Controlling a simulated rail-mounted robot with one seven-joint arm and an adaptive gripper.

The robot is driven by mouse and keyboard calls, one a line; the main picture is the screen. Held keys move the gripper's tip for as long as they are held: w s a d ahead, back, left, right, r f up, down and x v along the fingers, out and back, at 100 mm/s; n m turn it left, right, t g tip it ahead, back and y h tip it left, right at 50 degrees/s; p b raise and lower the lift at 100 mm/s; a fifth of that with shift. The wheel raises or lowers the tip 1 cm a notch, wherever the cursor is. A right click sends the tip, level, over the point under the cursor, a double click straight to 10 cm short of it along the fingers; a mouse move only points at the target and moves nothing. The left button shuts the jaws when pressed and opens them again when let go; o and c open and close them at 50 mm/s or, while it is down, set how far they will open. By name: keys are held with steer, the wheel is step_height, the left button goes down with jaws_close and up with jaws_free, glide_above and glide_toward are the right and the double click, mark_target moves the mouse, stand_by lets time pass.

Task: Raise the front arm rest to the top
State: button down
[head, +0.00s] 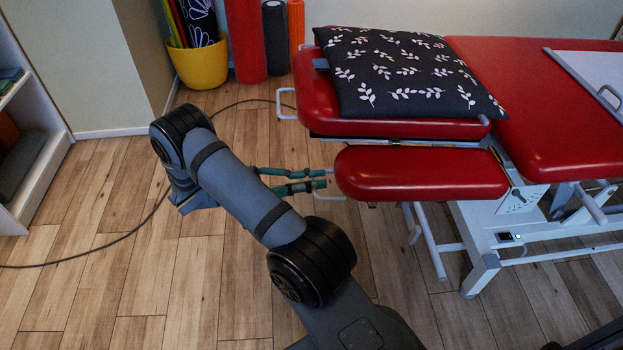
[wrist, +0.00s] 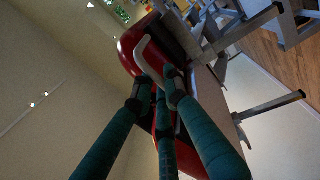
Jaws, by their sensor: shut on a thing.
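The front arm rest (head: 420,172) is a red padded piece at the near side of the couch's head end, and it appears lower than the head section (head: 320,98). A pale handle (head: 330,198) sticks out from its left end. My gripper (head: 326,179) reaches it from the left, with teal fingers closed at that handle. In the wrist view, the fingers (wrist: 160,88) close around the pale bent handle (wrist: 149,52), with red padding (wrist: 132,42) behind it. The exact contact is partly hidden by the fingers.
A dark leaf-patterned pillow (head: 400,72) lies on the head section. The couch's white frame (head: 482,272) stands below, right of my arm. A yellow pot (head: 200,65) and upright rolls (head: 275,38) stand at the back. A cable (head: 130,232) crosses the wooden floor. A shelf stands left.

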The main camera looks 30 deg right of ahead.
steer(key=r+p, duration=0.1)
steer(key=r, duration=0.1)
steer(key=r+p, duration=0.1)
steer(key=p, duration=0.1)
steer(key=r+p, duration=0.1)
steer(key=r, duration=0.1)
steer(key=shift+d+r, duration=0.3)
steer(key=c, duration=1.8)
jaws_free()
steer(key=shift+s, duration=0.1)
steer(key=shift+o, duration=0.2)
steer(key=shift+a+f, duration=0.1)
steer(key=shift+a, duration=0.05)
steer(key=r+v, duration=0.1)
steer(key=v, duration=1)
steer(key=shift+a+f, duration=0.4)
steer(key=shift+f, duration=0.1)
steer(key=shift+d, duration=0.1)
